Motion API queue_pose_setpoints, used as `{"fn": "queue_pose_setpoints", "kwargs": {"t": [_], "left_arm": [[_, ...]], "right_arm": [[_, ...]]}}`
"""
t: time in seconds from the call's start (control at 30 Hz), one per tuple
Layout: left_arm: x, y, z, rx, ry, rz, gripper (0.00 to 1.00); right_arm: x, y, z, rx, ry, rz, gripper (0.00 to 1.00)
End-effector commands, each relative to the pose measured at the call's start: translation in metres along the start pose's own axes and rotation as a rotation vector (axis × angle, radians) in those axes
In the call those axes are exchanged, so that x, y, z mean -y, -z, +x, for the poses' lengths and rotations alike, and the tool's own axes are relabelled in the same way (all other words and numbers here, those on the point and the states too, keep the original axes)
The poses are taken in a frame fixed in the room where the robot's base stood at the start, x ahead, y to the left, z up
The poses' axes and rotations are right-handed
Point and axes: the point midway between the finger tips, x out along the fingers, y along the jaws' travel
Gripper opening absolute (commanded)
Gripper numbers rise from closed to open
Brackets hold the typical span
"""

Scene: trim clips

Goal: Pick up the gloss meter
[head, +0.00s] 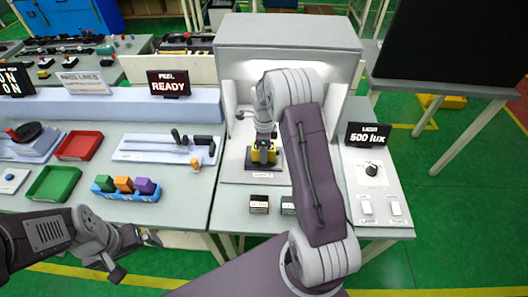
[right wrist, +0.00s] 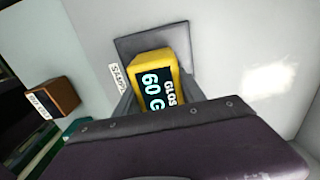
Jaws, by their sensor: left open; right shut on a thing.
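The gloss meter (head: 262,155) is a yellow block with a dark display, inside the white light booth (head: 290,33). In the right wrist view the gloss meter (right wrist: 151,66) shows its screen with "60 G" text. It is over a dark grey square pad (right wrist: 178,39); I cannot tell whether it touches the pad. My right gripper (head: 264,142) reaches down from above and is shut on the meter, a finger at each side. My left gripper (head: 135,256) is open and empty at the lower left, in front of the bench edge.
Two small labelled blocks (head: 259,204) stand at the booth's front. A "500 lux" display (head: 367,141) and knob panel (head: 371,172) are to the right. To the left are a blue rack (head: 128,195) of coloured clips, a grey fixture (head: 168,150), and green (head: 53,183) and red (head: 79,145) trays.

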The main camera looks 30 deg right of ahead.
Motion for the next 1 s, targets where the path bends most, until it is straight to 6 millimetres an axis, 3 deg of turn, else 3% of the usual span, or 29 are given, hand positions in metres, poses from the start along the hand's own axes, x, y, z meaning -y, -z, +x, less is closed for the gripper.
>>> {"fn": "queue_pose_setpoints", "kwargs": {"t": [0.23,0.6,0.8,1.0], "left_arm": [[0.000,-0.001,0.006,0.000,0.000,0.000,1.00],[0.000,-0.002,0.019,0.000,0.000,0.000,1.00],[0.000,-0.002,0.020,0.000,0.000,0.000,1.00],[0.000,-0.002,0.020,0.000,0.000,0.000,1.00]], "right_arm": [[0.001,0.001,-0.039,0.002,0.008,0.001,0.00],[-0.046,0.074,-0.087,0.001,0.006,0.005,0.00],[-0.061,0.094,-0.102,0.001,0.002,0.002,0.00],[-0.064,0.098,-0.105,0.001,0.002,-0.001,0.00]]}}
